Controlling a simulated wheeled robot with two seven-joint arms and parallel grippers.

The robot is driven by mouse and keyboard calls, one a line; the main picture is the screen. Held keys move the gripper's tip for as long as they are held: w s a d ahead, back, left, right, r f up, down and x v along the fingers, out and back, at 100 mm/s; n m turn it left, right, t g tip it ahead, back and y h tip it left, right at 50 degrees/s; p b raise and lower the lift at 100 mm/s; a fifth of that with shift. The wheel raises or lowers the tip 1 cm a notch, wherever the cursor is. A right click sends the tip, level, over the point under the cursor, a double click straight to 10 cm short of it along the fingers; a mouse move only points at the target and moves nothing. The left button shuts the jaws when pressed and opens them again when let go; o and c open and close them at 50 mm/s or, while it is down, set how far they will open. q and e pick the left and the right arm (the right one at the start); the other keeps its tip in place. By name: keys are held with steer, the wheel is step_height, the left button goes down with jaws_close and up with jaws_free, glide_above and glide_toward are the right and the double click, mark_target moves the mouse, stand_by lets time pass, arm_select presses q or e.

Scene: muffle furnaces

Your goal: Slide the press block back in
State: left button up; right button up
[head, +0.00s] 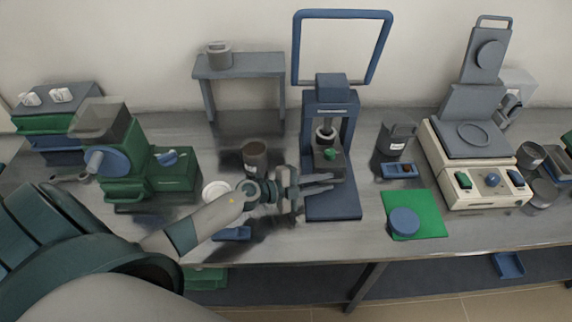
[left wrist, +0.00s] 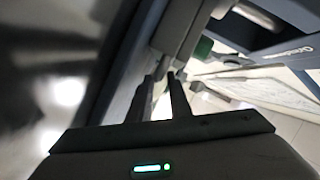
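The blue press (head: 335,205) stands at the middle of the bench. Its grey press block (head: 331,167) with a green knob (head: 329,154) sits low in the frame, under the round ram (head: 326,134). My left gripper (head: 332,182) reaches in from the left, in front of the block and just above the press base. Its fingers are apart with nothing visible between them. In the left wrist view the fingertips (left wrist: 161,76) are close below the grey block (left wrist: 180,28); whether they touch it I cannot tell. My right gripper is not in view.
A dark canister (head: 255,158) stands behind my left wrist, and a white dish (head: 216,190) lies beside my forearm. A green machine (head: 150,180) is to the left. Right of the press are a dark container (head: 396,142), a green mat (head: 425,222) and a cream instrument (head: 475,185).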

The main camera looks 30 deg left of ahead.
arm_select(q)
steer(key=b+v, duration=0.3)
steer(key=v, duration=1.1)
steer(key=shift+s+a+f, duration=0.1)
steer(key=shift+s, duration=0.05)
steer(key=shift+b+v, duration=0.3)
steer(key=shift+v, duration=0.55)
